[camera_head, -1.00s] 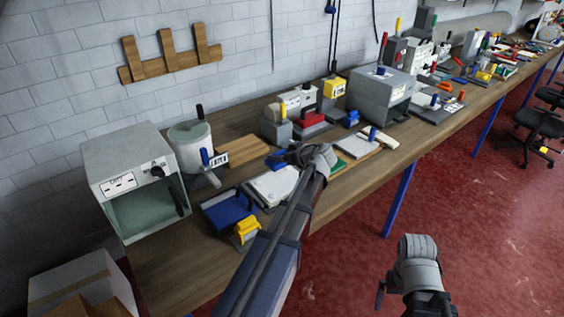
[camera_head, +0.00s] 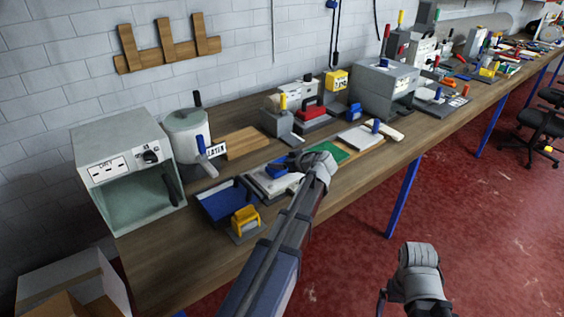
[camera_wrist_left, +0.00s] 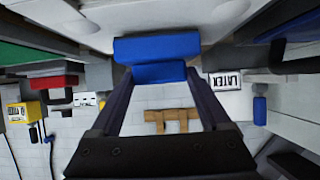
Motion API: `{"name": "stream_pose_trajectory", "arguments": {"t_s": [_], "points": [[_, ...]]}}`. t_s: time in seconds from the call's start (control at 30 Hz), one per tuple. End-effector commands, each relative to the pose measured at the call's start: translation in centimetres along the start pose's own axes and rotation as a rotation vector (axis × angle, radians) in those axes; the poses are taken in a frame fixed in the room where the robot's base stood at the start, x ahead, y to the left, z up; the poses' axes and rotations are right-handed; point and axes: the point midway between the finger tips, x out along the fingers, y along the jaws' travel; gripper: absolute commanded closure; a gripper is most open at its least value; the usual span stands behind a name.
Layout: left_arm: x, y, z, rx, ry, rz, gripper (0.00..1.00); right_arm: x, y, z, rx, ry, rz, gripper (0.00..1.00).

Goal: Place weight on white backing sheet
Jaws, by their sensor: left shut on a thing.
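My left gripper (camera_head: 297,163) reaches over the bench from the front and is shut on a blue weight (camera_head: 276,171). In the left wrist view the blue weight (camera_wrist_left: 157,72) sits between the two fingertips (camera_wrist_left: 160,82). A white backing sheet (camera_head: 262,182) lies on the bench beneath the weight, partly hidden by the weight and gripper. A pale surface (camera_wrist_left: 155,22) shows just beyond the weight in the wrist view. I cannot tell whether the weight touches it. My right gripper (camera_head: 415,275) hangs over the red floor, away from the bench; its fingers are not clear.
A blue tray (camera_head: 218,204) and a yellow-handled tool (camera_head: 245,218) are left of the sheet. A green sheet (camera_head: 326,153) and a white pad (camera_head: 360,138) lie right. A latex pot (camera_head: 188,135) and an open grey cabinet (camera_head: 122,150) stand behind left.

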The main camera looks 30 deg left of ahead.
Motion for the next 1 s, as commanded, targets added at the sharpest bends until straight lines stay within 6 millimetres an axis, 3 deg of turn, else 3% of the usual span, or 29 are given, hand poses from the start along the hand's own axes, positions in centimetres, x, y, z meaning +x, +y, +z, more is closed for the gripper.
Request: {"name": "stream_pose_trajectory", "arguments": {"t_s": [0.47, 0.5, 0.67, 1.0], "points": [[0.41, 0.0, 0.67, 0.002, 0.004, 0.0, 1.0, 0.84, -0.08, -0.05, 0.0, 0.0, 0.0, 0.0], [0.36, 0.0, 0.66, 0.0, 0.0, 0.0, 0.16, 0.75, -0.07, -0.04, 0.0, 0.0, 0.0, 0.0], [0.35, 0.0, 0.64, 0.0, 0.0, 0.0, 0.0, 0.72, -0.07, -0.04, 0.0, 0.0, 0.0, 0.0], [-0.38, -0.03, 0.21, 0.001, 0.0, 0.001, 0.0, 0.01, 0.0, 0.0, 0.0, 0.0, 0.0, 0.0]]}}
